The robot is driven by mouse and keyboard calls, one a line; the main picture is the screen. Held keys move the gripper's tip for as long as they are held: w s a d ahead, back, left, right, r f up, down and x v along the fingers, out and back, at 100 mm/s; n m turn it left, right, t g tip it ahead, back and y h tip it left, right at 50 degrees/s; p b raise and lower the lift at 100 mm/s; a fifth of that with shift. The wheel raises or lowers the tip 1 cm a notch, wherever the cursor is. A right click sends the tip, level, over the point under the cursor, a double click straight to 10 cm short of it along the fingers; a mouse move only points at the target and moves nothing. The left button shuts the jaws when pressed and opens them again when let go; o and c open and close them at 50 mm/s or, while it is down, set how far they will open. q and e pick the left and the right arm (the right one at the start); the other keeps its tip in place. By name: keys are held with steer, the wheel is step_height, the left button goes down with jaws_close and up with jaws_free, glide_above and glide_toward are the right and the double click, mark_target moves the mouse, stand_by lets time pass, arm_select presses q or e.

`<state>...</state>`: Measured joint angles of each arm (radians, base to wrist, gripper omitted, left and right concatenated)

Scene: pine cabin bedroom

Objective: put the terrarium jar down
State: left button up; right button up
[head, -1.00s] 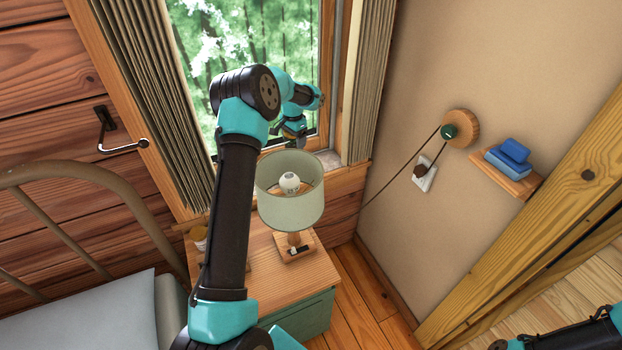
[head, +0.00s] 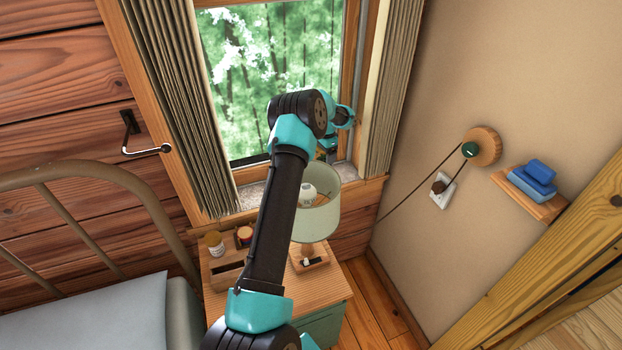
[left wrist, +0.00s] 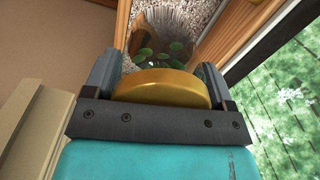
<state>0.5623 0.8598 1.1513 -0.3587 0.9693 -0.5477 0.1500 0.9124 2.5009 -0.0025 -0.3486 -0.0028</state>
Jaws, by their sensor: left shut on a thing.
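The terrarium jar (left wrist: 162,42) shows in the left wrist view as clear glass with green leaves inside and a gold-coloured lid (left wrist: 160,87). My left gripper (left wrist: 158,70) is shut on it, one finger on each side near the lid. The speckled grey window sill (left wrist: 198,22) shows beyond the glass; I cannot tell whether the jar's base touches it. In the head view my left gripper (head: 331,150) is at the right part of the window, above the sill (head: 256,190), and the jar is hidden or too small to make out. My right gripper is out of view.
A lamp with a pale green shade (head: 321,217) stands on the nightstand (head: 333,284) just below my left gripper. A wooden caddy (head: 222,272) with small jars is left of it. Curtains (head: 387,95) flank the window. A wall shelf (head: 532,204) holds blue items.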

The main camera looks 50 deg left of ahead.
arm_select(q)
steer(key=shift+f, duration=2.3)
steer(key=shift+f, duration=0.1)
steer(key=shift+f, duration=1.75)
steer(key=shift+f, duration=0.15)
steer(key=o, duration=1.1)
step_height(320, 180, up, 12)
steer(key=shift+r, duration=0.1)
